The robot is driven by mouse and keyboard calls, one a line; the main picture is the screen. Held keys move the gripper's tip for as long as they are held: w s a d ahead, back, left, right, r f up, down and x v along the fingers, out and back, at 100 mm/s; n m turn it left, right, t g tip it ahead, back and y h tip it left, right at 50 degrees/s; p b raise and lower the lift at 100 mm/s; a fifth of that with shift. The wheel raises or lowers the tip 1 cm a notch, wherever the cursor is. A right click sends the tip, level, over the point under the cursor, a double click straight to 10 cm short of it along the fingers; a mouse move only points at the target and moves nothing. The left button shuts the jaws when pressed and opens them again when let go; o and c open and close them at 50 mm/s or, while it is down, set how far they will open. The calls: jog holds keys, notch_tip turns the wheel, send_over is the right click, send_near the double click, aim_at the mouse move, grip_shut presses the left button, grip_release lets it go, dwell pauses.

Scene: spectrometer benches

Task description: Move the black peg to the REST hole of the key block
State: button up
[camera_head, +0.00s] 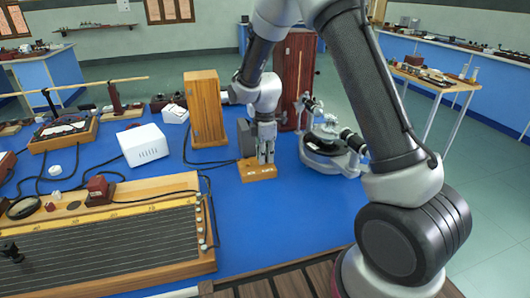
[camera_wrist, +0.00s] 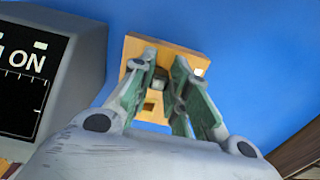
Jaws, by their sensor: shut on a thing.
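The key block (camera_head: 258,172) is a small wooden block on the blue bench, and it also shows below the fingers in the wrist view (camera_wrist: 132,46). My gripper (camera_head: 266,156) points down over the block. In the wrist view my gripper (camera_wrist: 165,68) is shut on a small dark grey piece (camera_wrist: 160,80), which looks like the top of the black peg; the fingers hide most of it. A dark square hole (camera_wrist: 148,106) shows in the block nearer the wrist. White labels (camera_wrist: 199,72) sit on the block, too small to read. I cannot tell whether the peg is in a hole.
A tall wooden box (camera_head: 206,110) stands behind left of the block. A round grey instrument (camera_head: 330,148) stands close on the right. A white box (camera_head: 143,145) and a large wire board (camera_head: 110,235) lie to the left. The bench in front of the block is clear.

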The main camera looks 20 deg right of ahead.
jog(key=shift+f, duration=0.1)
jog(key=o, duration=0.9)
notch_tip(320, 180, up, 12)
jog(key=shift+r, duration=0.1)
